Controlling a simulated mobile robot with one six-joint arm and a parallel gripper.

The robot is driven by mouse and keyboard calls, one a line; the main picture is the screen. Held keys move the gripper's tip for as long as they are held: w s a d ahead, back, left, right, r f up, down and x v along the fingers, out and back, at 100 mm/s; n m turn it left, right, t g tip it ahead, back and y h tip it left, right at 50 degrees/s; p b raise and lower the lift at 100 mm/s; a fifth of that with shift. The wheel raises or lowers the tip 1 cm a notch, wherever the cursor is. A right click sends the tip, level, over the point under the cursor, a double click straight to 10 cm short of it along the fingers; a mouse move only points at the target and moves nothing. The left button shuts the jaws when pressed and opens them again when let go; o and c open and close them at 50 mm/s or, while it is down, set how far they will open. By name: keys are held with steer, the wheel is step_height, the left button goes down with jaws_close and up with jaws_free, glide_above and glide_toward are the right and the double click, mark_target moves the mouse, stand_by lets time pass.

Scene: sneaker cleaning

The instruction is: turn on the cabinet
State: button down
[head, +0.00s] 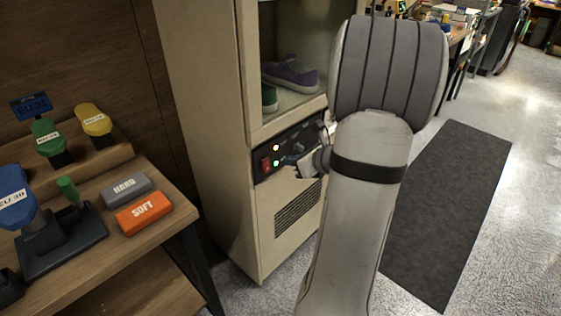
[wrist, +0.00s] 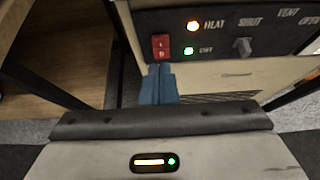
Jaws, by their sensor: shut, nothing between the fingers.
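The cabinet (head: 190,90) is a tall cream unit with a glass front, standing in the middle of the head view. Its dark control panel (head: 290,146) carries a red rocker switch (wrist: 161,47) at the left. Beside the switch, a light by "HEAT" (wrist: 193,26) glows orange-white and a green light (wrist: 189,51) glows below it. A knob (wrist: 243,46) sits to the right on the panel. My gripper (wrist: 159,70) is shut and empty, with blue fingertips just below the red switch; I cannot tell if they touch it. In the head view my arm hides the panel's right part.
Sneakers (head: 290,76) stand inside the cabinet behind glass. A wooden bench (head: 170,215) at the left holds a grey HARD block (head: 126,188), an orange SOFT block (head: 143,213) and coloured shoe forms. A dark mat (head: 450,210) lies on the floor at right.

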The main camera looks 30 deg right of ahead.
steer(key=v, duration=0.4)
steer(key=shift+w+a+r, duration=0.1)
steer(key=shift+w+r, duration=0.2)
steer(key=shift+r, duration=0.05)
steer(key=shift+p, duration=0.3)
